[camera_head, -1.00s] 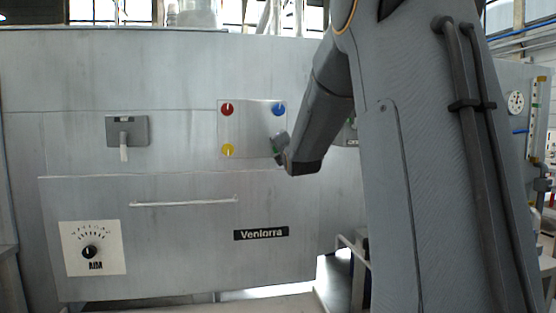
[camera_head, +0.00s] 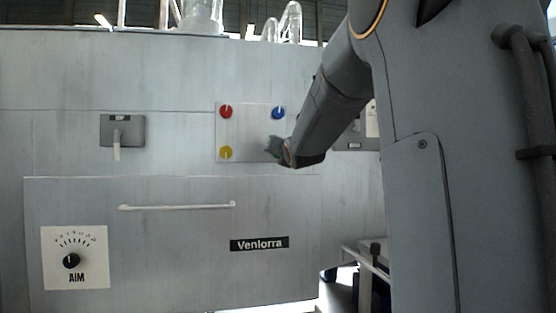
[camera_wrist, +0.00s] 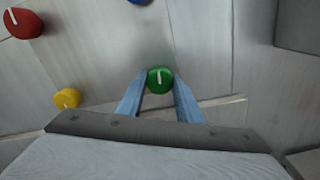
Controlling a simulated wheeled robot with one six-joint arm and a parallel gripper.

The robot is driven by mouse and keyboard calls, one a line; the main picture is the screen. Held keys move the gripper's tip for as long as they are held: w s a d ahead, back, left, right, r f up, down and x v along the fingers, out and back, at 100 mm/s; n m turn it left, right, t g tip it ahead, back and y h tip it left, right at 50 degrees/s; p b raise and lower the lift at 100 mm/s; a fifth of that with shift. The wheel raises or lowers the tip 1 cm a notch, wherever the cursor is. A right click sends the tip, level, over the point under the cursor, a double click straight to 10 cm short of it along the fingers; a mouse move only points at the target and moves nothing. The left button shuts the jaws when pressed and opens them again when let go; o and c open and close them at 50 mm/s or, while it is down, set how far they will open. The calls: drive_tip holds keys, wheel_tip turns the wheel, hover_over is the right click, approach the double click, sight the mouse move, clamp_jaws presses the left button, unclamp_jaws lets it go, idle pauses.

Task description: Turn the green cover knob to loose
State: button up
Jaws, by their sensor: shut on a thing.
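The green cover knob (camera_wrist: 160,79) is round with a white pointer line, which stands nearly upright in the wrist view. My gripper (camera_wrist: 160,88) has its two blue fingers on either side of this knob and is shut on it. In the head view my gripper (camera_head: 275,146) is at the lower right corner of the knob plate (camera_head: 250,135), and it hides the green knob there.
A red knob (camera_head: 226,112), a blue knob (camera_head: 278,113) and a yellow knob (camera_head: 226,152) are on the same plate. A grey latch plate with a white handle (camera_head: 116,140) is to the left. A white bar handle (camera_head: 178,207) and black dial (camera_head: 71,261) are below.

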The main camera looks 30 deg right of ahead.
idle(0.4)
drive_tip(key=o, duration=1)
drive_tip(key=shift+o, duration=0.2)
drive_tip(key=v, duration=0.7)
drive_tip(key=shift+s, duration=0.4)
drive_tip(key=shift+a, duration=0.2)
